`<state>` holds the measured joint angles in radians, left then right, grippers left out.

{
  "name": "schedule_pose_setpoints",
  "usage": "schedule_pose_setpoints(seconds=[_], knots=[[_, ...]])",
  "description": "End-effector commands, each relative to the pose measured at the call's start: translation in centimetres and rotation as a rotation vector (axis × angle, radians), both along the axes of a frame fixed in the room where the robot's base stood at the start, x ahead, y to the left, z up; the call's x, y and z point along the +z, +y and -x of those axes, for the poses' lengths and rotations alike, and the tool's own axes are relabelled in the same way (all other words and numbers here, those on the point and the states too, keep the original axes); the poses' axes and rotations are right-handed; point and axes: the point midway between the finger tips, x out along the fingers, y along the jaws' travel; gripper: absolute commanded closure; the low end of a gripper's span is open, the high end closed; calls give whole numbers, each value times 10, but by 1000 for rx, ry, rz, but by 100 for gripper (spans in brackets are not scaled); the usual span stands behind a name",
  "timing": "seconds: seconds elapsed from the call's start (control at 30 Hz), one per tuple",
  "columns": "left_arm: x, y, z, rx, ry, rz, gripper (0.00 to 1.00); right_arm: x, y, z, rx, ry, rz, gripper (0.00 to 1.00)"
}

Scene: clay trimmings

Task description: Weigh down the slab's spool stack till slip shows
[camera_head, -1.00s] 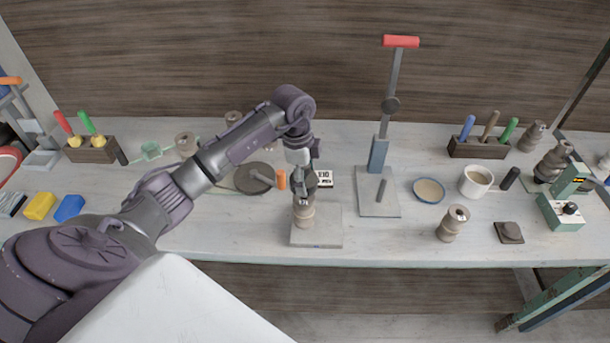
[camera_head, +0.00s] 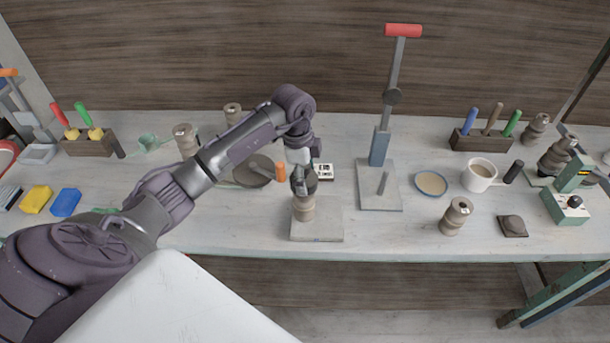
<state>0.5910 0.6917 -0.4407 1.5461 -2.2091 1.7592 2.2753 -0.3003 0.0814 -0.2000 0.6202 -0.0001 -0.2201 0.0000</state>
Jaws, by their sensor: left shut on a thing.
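A pale grey slab (camera_head: 317,234) lies near the bench's front edge. A tan spool (camera_head: 304,208) stands upright on it, the only one I can make out there. My left gripper (camera_head: 303,190) points down from above and is shut on this spool's top; its fingers hide the upper part. I cannot tell whether the spool's base touches the slab. Other tan spools stand upright apart from it: one at front right (camera_head: 456,216), one at back left (camera_head: 187,140), one behind my arm (camera_head: 233,113). My right gripper is not in view.
A lever stand (camera_head: 380,187) with a red handle rises right of the slab. A small white display (camera_head: 323,172) and a dark round disc (camera_head: 255,171) lie behind. A blue-rimmed dish (camera_head: 431,184), mug (camera_head: 478,176) and dark square weight (camera_head: 513,226) are at right.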

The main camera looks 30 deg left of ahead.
Motion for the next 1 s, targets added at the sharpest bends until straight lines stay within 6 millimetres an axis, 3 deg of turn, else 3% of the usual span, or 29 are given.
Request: schedule_pose_setpoints(seconds=[1.0], knots=[[-9,0,-1,0,-3,0,96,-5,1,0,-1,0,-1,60]])
